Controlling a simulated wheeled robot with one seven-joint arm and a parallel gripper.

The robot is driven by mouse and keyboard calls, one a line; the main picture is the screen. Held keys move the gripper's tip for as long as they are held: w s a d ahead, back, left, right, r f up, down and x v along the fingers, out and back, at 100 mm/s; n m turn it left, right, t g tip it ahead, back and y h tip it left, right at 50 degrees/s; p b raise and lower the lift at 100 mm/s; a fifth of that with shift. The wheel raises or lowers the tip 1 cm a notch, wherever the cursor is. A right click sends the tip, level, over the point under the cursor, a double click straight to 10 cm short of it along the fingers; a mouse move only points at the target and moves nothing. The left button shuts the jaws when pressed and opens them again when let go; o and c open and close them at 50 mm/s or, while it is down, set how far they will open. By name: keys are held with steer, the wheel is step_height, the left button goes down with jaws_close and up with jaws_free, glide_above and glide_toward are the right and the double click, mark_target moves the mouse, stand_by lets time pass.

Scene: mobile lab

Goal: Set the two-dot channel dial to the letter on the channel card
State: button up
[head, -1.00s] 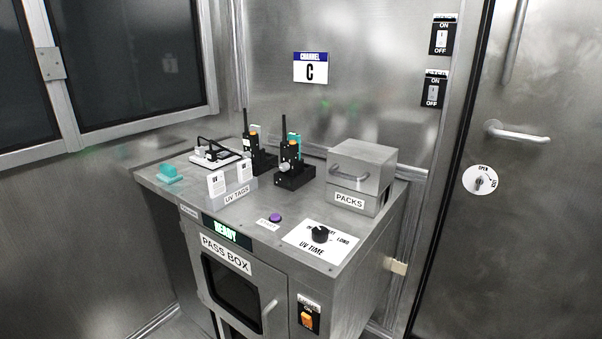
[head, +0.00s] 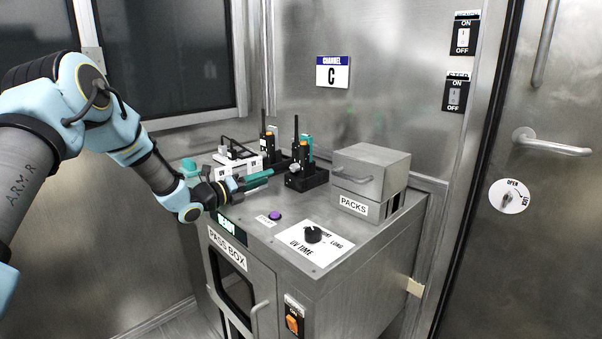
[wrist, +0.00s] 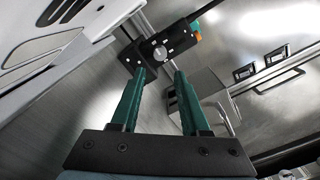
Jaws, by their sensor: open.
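The channel card (head: 332,72) on the back wall reads C. Two black handheld radios stand in dark holders at the back of the bench, a left one (head: 269,147) and a right one (head: 303,155). In the wrist view a radio (wrist: 181,40) with a round silver dial (wrist: 160,53) lies beyond my fingertips. The dial's letters and dots are too small to read, so I cannot tell which radio has two dots. My gripper (head: 270,178) is open and empty, left of the right radio and apart from it. It also shows in the wrist view (wrist: 160,74).
The PACKS box (head: 370,165) is right of the radios. A purple button (head: 274,215) and the UV TIME knob (head: 313,234) are nearer the front. The bench top between them is clear.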

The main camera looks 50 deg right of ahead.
mark_target(292, 168)
steer(key=d, duration=0.3)
steer(key=d+p, duration=0.1)
steer(key=d, duration=0.3)
steer(key=d+p, duration=0.1)
steer(key=d, duration=0.2)
steer(key=shift+s+d, duration=0.15)
steer(key=shift+s, duration=0.15)
jaws_close()
